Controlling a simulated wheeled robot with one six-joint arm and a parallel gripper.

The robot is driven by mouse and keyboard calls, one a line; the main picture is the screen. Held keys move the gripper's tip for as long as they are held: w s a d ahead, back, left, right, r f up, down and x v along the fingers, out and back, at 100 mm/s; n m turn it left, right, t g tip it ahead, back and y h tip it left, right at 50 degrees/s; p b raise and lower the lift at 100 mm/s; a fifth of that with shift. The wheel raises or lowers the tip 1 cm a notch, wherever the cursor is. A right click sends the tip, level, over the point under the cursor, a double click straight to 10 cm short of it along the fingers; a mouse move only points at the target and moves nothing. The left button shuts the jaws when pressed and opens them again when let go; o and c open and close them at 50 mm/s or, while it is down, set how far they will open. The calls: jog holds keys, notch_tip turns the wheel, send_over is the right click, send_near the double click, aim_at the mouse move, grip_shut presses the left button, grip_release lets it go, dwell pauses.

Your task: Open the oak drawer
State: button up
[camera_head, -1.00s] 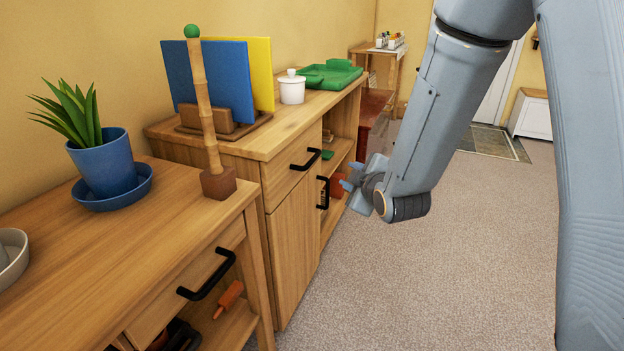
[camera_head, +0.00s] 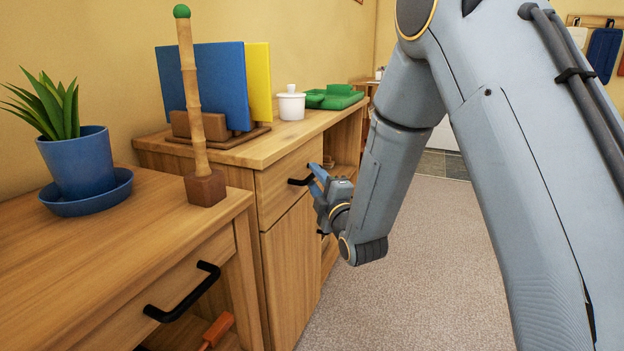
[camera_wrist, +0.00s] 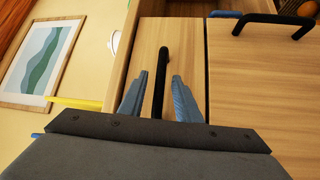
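The oak drawer (camera_head: 285,185) is at the top of the wooden cabinet and looks shut in the head view. Its black bar handle (camera_head: 298,182) is partly hidden by my gripper (camera_head: 318,176). In the wrist view, the drawer front (camera_wrist: 185,50) is straight ahead and the handle (camera_wrist: 161,75) runs between the two blue fingers of my gripper (camera_wrist: 160,77). The fingers are open, one on each side of the handle, with a visible gap on both sides. I cannot tell how deep they reach past the bar.
A cabinet door (camera_head: 290,265) is below the drawer; its handle (camera_wrist: 275,19) shows in the wrist view. A nearer table (camera_head: 90,260) has its own drawer handle (camera_head: 183,292), a plant (camera_head: 82,165) and a bamboo post (camera_head: 194,100). Carpet (camera_head: 430,240) is clear at right.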

jog(key=shift+x, duration=1)
jog(key=shift+c, duration=0.3)
grip_shut()
